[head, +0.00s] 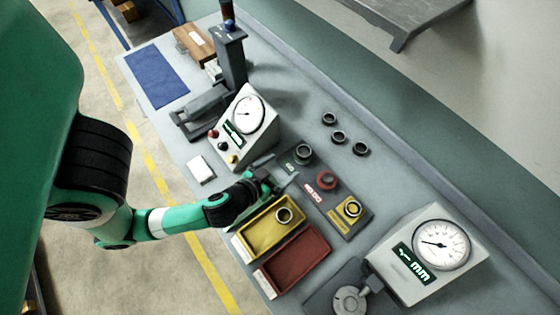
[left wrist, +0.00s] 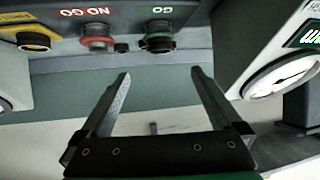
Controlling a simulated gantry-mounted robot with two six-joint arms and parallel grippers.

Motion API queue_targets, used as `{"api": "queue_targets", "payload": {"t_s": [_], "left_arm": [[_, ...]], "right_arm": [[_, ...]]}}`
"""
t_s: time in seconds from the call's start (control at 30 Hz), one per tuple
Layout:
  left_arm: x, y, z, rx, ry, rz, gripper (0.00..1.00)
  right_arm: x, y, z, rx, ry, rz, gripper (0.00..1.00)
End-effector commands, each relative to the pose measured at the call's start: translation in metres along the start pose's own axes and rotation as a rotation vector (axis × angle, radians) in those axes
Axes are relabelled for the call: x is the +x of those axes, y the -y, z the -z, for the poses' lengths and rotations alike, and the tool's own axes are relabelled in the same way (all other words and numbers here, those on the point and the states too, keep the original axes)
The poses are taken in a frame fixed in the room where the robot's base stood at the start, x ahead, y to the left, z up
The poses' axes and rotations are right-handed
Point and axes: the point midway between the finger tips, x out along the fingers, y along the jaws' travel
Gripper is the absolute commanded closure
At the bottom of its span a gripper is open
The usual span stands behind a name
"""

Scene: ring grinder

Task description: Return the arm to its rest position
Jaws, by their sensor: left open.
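My left arm reaches in from the left in the head view. Its gripper (head: 279,173) is open and empty, above the bench between the left gauge box (head: 242,124) and the yellow tray (head: 248,237). In the left wrist view the two fingers (left wrist: 160,74) stand apart with nothing between them. That view also shows the dark sorting panel (left wrist: 122,22) with green, red and yellow ringed posts. In the head view this panel (head: 338,220) lies just right of the gripper. My right gripper is not in view.
A ring (head: 284,215) lies in the yellow tray; the red tray (head: 301,258) looks empty. Three loose dark rings, one here (head: 338,137), lie behind the panel. A second gauge box (head: 430,252) stands at the right. A press-like stand (head: 231,58) and blue mat (head: 157,78) are farther back.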

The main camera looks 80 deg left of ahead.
Motion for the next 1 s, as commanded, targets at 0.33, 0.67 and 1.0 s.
{"api": "queue_targets", "payload": {"t_s": [0.33, 0.67, 1.0], "left_arm": [[0.001, 0.0, 0.0, 0.0, 0.001, 0.0, 0.01], [0.001, -0.001, 0.001, -0.002, -0.003, -0.002, 0.01], [0.017, -0.097, 0.173, -0.269, -0.318, -0.19, 0.01]], "right_arm": [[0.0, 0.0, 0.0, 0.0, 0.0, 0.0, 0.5], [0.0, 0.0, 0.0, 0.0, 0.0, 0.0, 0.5], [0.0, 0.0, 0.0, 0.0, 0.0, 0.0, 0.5]]}}
